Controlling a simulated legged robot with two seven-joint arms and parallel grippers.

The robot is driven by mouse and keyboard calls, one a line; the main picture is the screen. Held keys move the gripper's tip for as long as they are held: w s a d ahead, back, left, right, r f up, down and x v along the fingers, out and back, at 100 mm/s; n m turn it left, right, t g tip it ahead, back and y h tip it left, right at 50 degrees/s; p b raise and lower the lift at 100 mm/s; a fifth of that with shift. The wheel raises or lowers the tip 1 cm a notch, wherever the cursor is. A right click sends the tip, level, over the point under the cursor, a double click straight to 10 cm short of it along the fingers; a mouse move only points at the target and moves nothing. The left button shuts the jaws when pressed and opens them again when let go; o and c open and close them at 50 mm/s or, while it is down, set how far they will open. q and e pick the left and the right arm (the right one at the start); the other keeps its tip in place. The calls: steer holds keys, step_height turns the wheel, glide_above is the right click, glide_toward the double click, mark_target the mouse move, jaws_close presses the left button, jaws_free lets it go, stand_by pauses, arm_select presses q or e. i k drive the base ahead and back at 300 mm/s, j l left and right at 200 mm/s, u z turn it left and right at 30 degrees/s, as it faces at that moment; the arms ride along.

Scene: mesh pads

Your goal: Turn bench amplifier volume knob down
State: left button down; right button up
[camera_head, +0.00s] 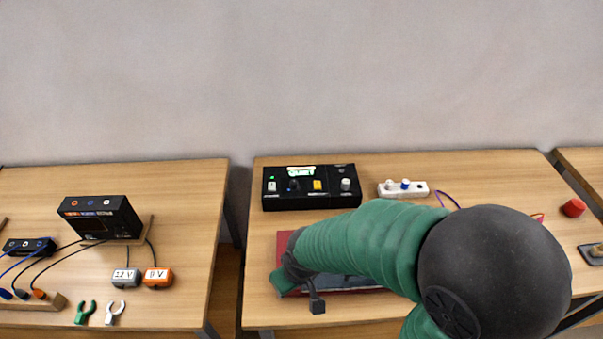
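A black box (312,200) with a lit green display, which looks like the bench amplifier, stands at the back of the middle table. Its top carries a white knob (345,184) at the right, a yellow control (317,185), a dark knob (293,185) and a small white control (272,186) at the left. Which one is the volume knob I cannot tell. My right arm, green with a black round joint, reaches in from the lower right. My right gripper (315,299) is in front of the box and apart from it, its fingers too small and partly hidden to read. My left gripper is out of view.
A red-edged flat object (286,248) lies under my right arm, mostly hidden. A white strip (404,190) with knobs sits right of the box. A red cylinder (573,207) is at the right. The left table (190,210) holds a meter (100,216) and cables.

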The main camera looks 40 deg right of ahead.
mark_target(293, 183)
steer(key=z, duration=1.25)
